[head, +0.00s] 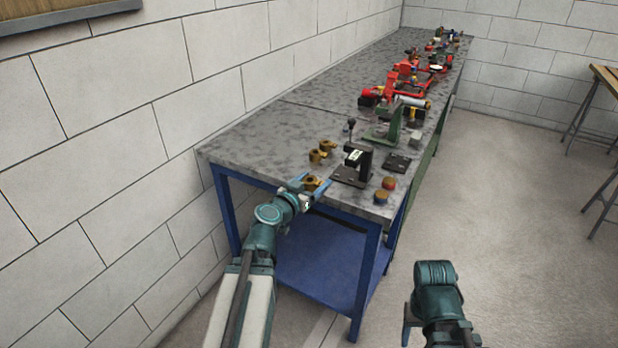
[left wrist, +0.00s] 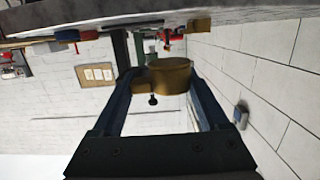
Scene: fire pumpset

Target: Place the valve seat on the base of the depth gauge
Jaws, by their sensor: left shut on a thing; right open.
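My left gripper (head: 313,187) is shut on a brass valve seat (head: 312,182) near the front edge of the table. In the left wrist view the valve seat (left wrist: 168,76) sits between the two fingers (left wrist: 168,88). The depth gauge (head: 366,158), a black stand with a small white display, is right of the held seat. Its flat black base (head: 350,178) shows no valve seat on it. Two more brass pieces (head: 322,151) lie behind the held one. My right gripper (head: 409,324) is open, low over the floor right of the table, and only partly visible.
The grey table (head: 250,140) has free room at its left. Two small round parts, red-topped (head: 389,183) and blue-orange (head: 381,197), sit near the right edge. A black plate (head: 397,163) and green stand (head: 385,130) are behind.

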